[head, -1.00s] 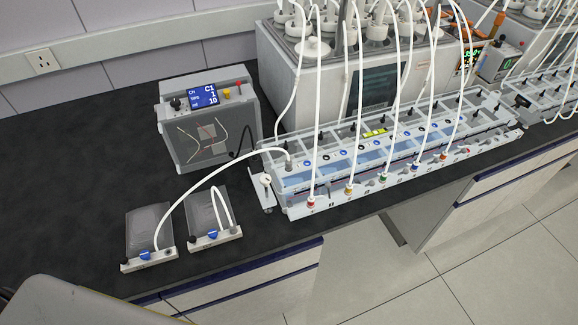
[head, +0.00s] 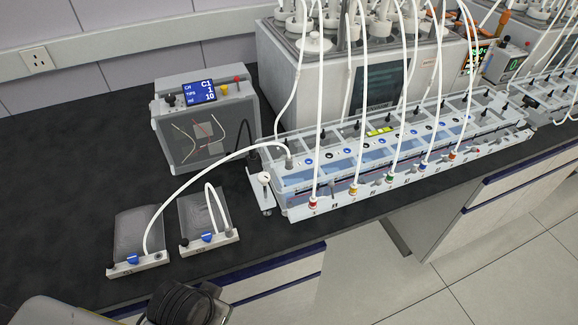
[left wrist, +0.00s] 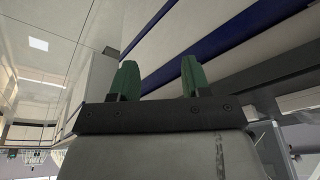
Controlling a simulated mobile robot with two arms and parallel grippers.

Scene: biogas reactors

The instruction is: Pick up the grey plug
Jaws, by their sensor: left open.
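Two grey pieces could be the grey plug. One is a small grey cap (head: 229,232) at the right end of the white base under the right-hand gas bag (head: 190,215). The other is a grey connector (head: 289,161) on the end of a white tube, at the left end of the clear rack. I cannot tell which is meant. My left gripper (left wrist: 159,78) is open and empty, its two green fingers apart in the left wrist view, away from both pieces. In the head view my left arm enters at the bottom left; its fingers do not show clearly there. My right gripper is not in view.
A left-hand gas bag (head: 137,235) lies beside the first, joined by an arching white tube. A grey meter box (head: 205,130) stands behind them. The rack (head: 390,180) carries several tubes with coloured ends. The left bench top (head: 60,190) is clear.

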